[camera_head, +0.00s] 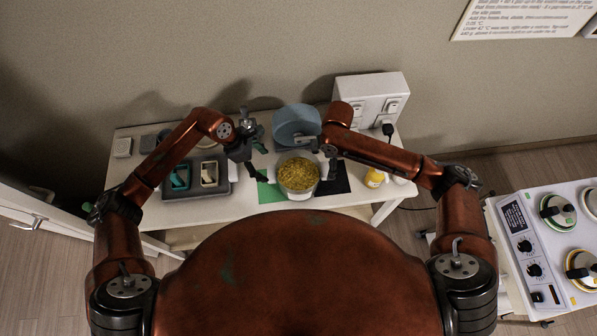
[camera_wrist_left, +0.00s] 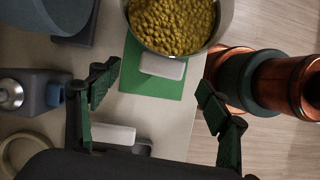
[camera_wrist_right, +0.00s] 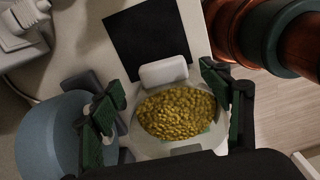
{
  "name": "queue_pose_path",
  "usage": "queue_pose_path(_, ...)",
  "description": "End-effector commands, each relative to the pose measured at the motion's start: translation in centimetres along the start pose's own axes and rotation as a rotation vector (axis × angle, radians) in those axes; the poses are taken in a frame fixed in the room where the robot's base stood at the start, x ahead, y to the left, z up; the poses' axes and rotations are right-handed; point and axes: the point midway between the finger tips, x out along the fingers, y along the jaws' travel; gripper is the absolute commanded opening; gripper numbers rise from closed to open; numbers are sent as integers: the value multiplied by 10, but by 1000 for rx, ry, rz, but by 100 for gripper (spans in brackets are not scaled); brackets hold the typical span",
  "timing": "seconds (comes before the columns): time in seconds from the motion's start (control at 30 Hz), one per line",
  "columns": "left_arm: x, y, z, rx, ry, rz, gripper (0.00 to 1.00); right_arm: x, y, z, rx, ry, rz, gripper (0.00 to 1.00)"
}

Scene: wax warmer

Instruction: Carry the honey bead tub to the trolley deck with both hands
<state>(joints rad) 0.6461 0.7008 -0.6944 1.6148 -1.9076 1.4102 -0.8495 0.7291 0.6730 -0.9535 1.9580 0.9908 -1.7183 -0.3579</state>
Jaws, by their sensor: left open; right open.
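The honey bead tub (camera_head: 298,187) is a pale round tub full of yellow beads, standing on the table over a green and black mat. A white side tab on the tub (camera_wrist_left: 162,66) shows in the left wrist view; another white tab (camera_wrist_right: 163,72) shows in the right wrist view. My left gripper (camera_head: 262,162) is open and empty, just left of the tub. My right gripper (camera_head: 325,158) is open at the tub's right rear; in its wrist view the tub lies between the fingers. Contact cannot be told. A white wheeled unit (camera_head: 510,270), apparently the trolley, stands at right.
A grey tray (camera_head: 222,188) with two small containers lies left on the table. A blue round vessel (camera_head: 296,122) and a white switch box (camera_head: 372,88) stand behind the tub. A yellow jar (camera_head: 375,177) stands to its right. Dials and lidded pots (camera_head: 558,210) occupy the unit's visible top.

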Motion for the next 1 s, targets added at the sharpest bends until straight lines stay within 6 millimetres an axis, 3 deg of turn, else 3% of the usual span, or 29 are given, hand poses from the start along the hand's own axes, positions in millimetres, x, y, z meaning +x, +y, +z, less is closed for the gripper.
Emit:
queue_pose_path(0.23,4,-1,-3,-8,-1,1,71,5,1,-4,-7,0,-1,71)
queue_pose_path(0.7,67,-1,-1,-6,-3,-1,71,67,0,-2,-4,-1,-2,71)
queue_pose_path(1.0,78,0,-1,-4,-1,1,71,78,0,-2,-4,0,1,71)
